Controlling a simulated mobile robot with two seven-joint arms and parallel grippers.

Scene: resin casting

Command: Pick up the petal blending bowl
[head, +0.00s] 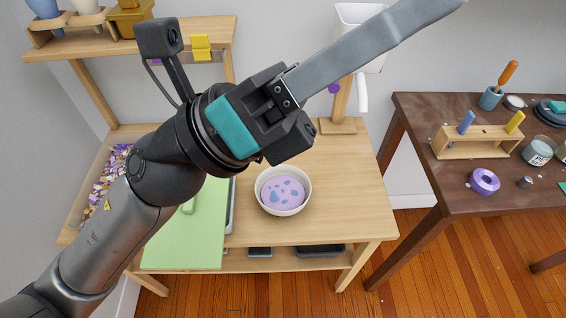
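The petal blending bowl (262,203) is a round cream-white bowl standing upright on the light wooden table. It holds a lilac mix with several blue and purple petal-like patches. My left gripper (455,8) reaches in from the left, high above the table and nearer the camera. Its long grey finger points to the upper right, away from the bowl. No object shows in its grip, and I cannot tell whether it is open or shut. The bowl lies apart from it, below the black gripper body. My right gripper is not in view.
A green mat (185,245) lies left of the bowl, beside a grey tray edge. A wooden stand (338,127) with a white hopper (357,22) rises behind. A dark table (415,125) with a wooden rack (470,150) and purple ring (485,182) is at right. Wood right of the bowl is clear.

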